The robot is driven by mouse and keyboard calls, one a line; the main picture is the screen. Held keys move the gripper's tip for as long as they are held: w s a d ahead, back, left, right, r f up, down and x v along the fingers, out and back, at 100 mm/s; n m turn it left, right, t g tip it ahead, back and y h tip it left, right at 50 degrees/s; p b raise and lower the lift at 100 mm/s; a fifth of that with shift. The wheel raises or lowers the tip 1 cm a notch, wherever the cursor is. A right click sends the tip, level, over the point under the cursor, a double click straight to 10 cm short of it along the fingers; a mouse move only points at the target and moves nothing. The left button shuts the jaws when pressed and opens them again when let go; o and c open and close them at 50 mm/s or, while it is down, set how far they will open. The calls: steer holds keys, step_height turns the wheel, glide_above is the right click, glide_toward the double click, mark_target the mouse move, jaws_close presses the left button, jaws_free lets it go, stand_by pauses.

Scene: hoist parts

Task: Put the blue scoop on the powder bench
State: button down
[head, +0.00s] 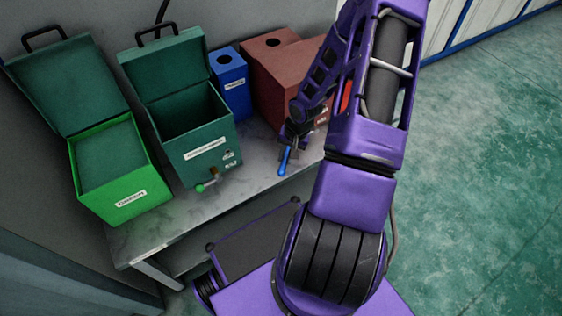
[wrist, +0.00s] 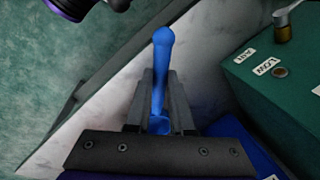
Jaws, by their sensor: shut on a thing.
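The blue scoop (head: 285,162) is in my gripper (head: 294,140), over the front part of a grey marbled bench (head: 255,188) in the head view. In the wrist view the scoop (wrist: 162,65) sticks out between the two dark fingers of my gripper (wrist: 162,88), which are shut on it. Its rounded end points away from the palm; its lower part is partly hidden by the gripper. The pale bench top (wrist: 95,110) shows behind it. Whether the scoop touches the bench cannot be told.
A bright green open-lidded box (head: 120,185), a dark green open-lidded box (head: 195,145), a blue box (head: 230,85) and a red-brown box (head: 275,70) stand on the bench. A green-tipped lever (head: 207,184) juts from the dark green box's front. Open green floor (head: 480,180) lies right.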

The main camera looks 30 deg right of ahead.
steer(key=w+f, duration=0.2)
steer(key=shift+w+f+b, duration=0.15)
steer(key=shift+w+b, duration=0.15)
steer(key=shift+b, duration=0.05)
step_height(320, 180, down, 4)
steer(key=shift+f+b, duration=0.25)
steer(key=shift+b, duration=0.25)
steer(key=shift+w+f, duration=0.1)
steer(key=shift+w, duration=0.1)
steer(key=shift+f, duration=0.2)
steer(key=c, duration=0.8)
jaws_free()
steer(key=shift+r, duration=0.15)
steer(key=r+p, duration=0.1)
steer(key=r, duration=0.3)
steer(key=s+d+r+p, duration=0.1)
steer(key=r, duration=0.3)
steer(key=r+p, duration=0.1)
steer(key=r, duration=0.3)
steer(key=shift+s+d, duration=0.35)
steer(key=shift+s, duration=0.05)
